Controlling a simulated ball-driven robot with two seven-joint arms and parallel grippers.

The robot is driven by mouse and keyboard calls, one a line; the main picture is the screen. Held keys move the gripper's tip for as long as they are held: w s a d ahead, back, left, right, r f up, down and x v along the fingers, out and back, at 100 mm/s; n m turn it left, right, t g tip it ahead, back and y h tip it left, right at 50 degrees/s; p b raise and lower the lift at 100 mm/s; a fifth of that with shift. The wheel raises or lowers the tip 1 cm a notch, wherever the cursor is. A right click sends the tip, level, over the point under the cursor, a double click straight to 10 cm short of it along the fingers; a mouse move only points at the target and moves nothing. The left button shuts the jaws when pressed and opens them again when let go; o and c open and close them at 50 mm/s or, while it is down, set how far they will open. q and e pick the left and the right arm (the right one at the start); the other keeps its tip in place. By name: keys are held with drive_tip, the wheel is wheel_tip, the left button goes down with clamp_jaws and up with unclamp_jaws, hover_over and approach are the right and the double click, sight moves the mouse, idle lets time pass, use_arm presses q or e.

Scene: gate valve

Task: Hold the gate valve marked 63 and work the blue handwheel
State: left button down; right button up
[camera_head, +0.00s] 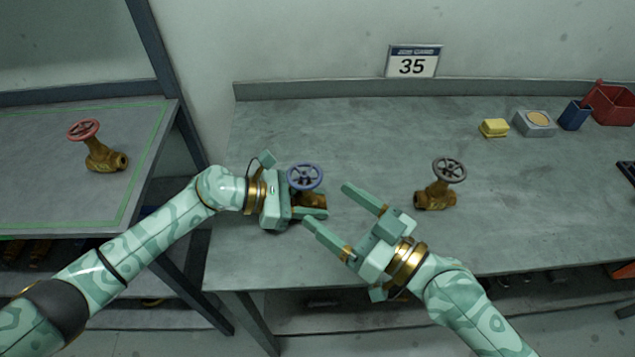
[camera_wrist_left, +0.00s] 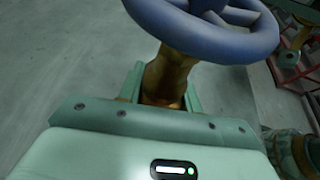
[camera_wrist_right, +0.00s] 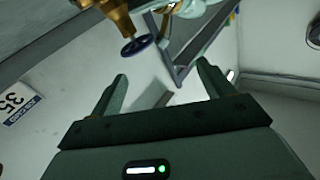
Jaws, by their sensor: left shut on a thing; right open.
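The brass gate valve (camera_head: 310,199) with the blue handwheel (camera_head: 305,177) is on the middle table; I see no number on it. My left gripper (camera_head: 300,206) is shut on its brass body, below the wheel. The left wrist view shows the body (camera_wrist_left: 168,78) between the fingers and the wheel (camera_wrist_left: 215,38) above them. My right gripper (camera_head: 328,205) is open and empty, just right of the valve. The right wrist view shows the blue wheel (camera_wrist_right: 136,47) beyond its fingers, not between them. The valve's underside is hidden.
A brass valve with a grey wheel (camera_head: 436,195) stands right of my right gripper. A red-wheeled valve (camera_head: 103,158) is on the left table. A sign reading 35 (camera_head: 412,66) stands at the back. A yellow block (camera_head: 494,128) and red bin (camera_head: 610,104) are back right.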

sight(293, 167)
drive_tip(key=w+a+m, duration=0.2)
drive_tip(key=w+m, duration=0.1)
drive_tip(key=m, duration=0.8)
drive_tip(key=w+a+f+m+h, duration=0.1)
drive_tip(key=w+m, duration=0.3)
drive_tip(key=m, duration=0.8)
drive_tip(key=w+a+f+m+t+h, duration=0.1)
drive_tip(key=w+a+m, duration=0.2)
drive_tip(key=m, duration=0.9)
drive_tip(key=shift+w+a+f, duration=0.1)
drive_tip(key=shift+w+f, duration=0.05)
drive_tip(key=shift+w, duration=0.05)
drive_tip(key=shift+c, duration=0.2)
drive_tip(key=shift+m+h, duration=0.3)
drive_tip(key=shift+h, duration=0.1)
drive_tip(key=c, duration=1)
